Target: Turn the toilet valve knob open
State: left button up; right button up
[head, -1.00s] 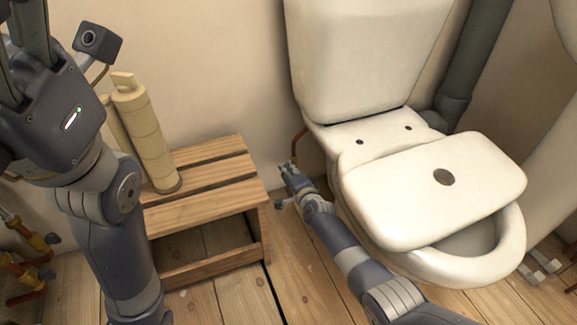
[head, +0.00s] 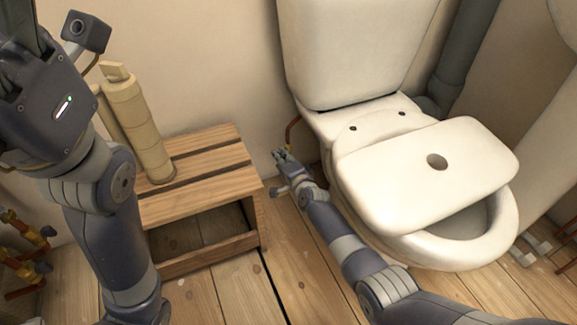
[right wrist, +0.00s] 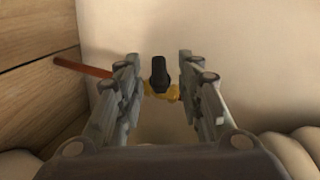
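The toilet valve shows in the right wrist view as a brass body with a black knob (right wrist: 158,72) on a copper pipe (right wrist: 82,67) by the wall. The knob stands upright between the two fingers of my right gripper (right wrist: 158,88), with a gap on each side. That gripper is open and empty. In the head view my right gripper (head: 281,156) is low by the wall, between the stool and the toilet (head: 345,130), and hides most of the valve. My left arm is raised at the left; its gripper's fingertips are outside the frame.
A wooden stool (head: 195,190) with beige cylinders (head: 138,125) on it stands left of my right gripper. The toilet lid (head: 425,175) lies askew over the bowl. Other pipes with valves (head: 25,250) are at the far left. Some floor (head: 290,250) is clear between stool and toilet.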

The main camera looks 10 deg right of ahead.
jog(key=v, duration=0.7)
jog(key=shift+d, duration=0.15)
jog(key=shift+f, duration=0.1)
dwell(0.3)
